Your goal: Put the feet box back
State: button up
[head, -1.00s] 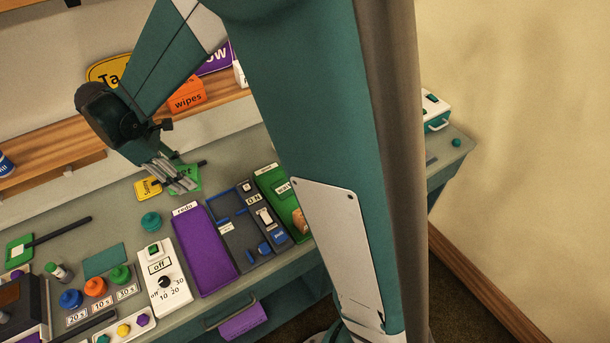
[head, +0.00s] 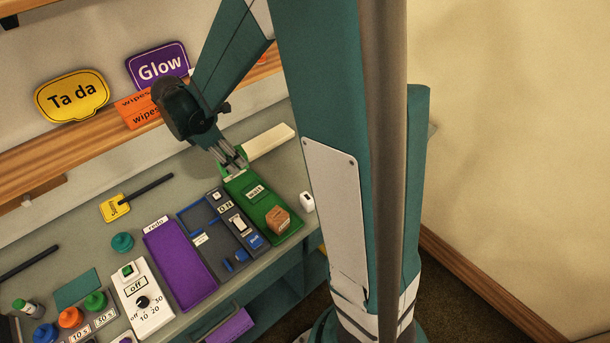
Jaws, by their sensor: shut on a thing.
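My gripper (head: 233,167) points down at the far end of the green tray (head: 262,207). It is shut on a small green thing (head: 224,176), mostly hidden by the fingers. I take this to be the feet box, but no lettering on it can be read. Its edge overlaps the tray in the picture; whether it touches the tray I cannot tell. In the tray lie a green piece marked "wait" (head: 255,190) and a brown block (head: 278,220) at the near end.
Left of the green tray are a dark grey tray (head: 213,232) with blue parts and a purple "redo" tray (head: 180,262). A yellow paddle (head: 115,208) lies on the bench. The shelf (head: 60,147) runs behind.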

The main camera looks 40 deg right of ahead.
jog(key=s+d+n, duration=0.1)
jog(key=s+d, duration=0.4)
jog(key=d, duration=0.5)
jog(key=s+d+f, duration=0.1)
jog(key=s+d, duration=0.4)
jog(key=d, duration=0.6)
jog(key=shift+s+d+f+n+t+p, duration=0.15)
jog(key=shift+s+d+n+t+p, duration=0.15)
jog(key=shift+n+p, duration=0.1)
jog(key=shift+f+b, duration=0.35)
jog(key=shift+f, duration=2.6)
jog(key=shift+f, duration=2.05)
jog(key=shift+f+b, duration=0.15)
jog(key=shift+b, duration=0.2)
